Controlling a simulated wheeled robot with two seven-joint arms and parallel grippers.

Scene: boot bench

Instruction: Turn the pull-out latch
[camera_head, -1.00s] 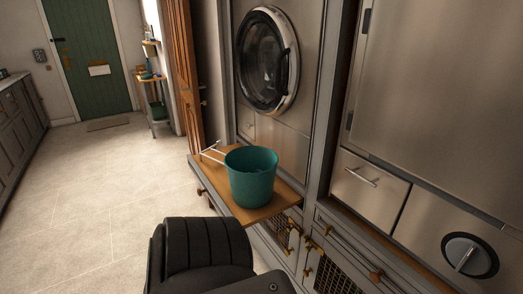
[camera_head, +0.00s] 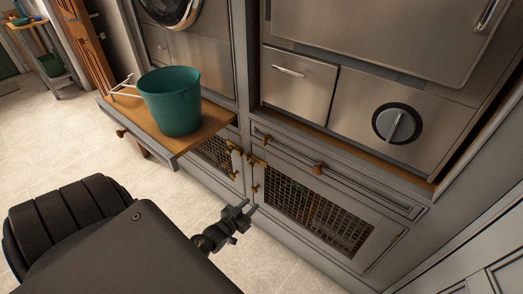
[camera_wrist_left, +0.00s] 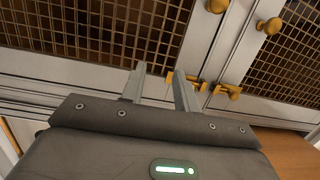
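Brass latch pieces (camera_head: 252,160) sit at the upper corners of the mesh-front doors, by the gap between them. In the left wrist view, the brass latch (camera_wrist_left: 226,91) lies across the door frames, just right of the fingers. My left gripper (camera_head: 247,207) is in front of the doors, below the latch in the head view. In the left wrist view, the left gripper (camera_wrist_left: 157,85) has its fingers apart, with nothing between them. One fingertip overlaps a brass piece in the picture; contact cannot be told. My right gripper is out of view.
A grey dial (camera_head: 397,123) is at the right. Pale floor is clear at the left.

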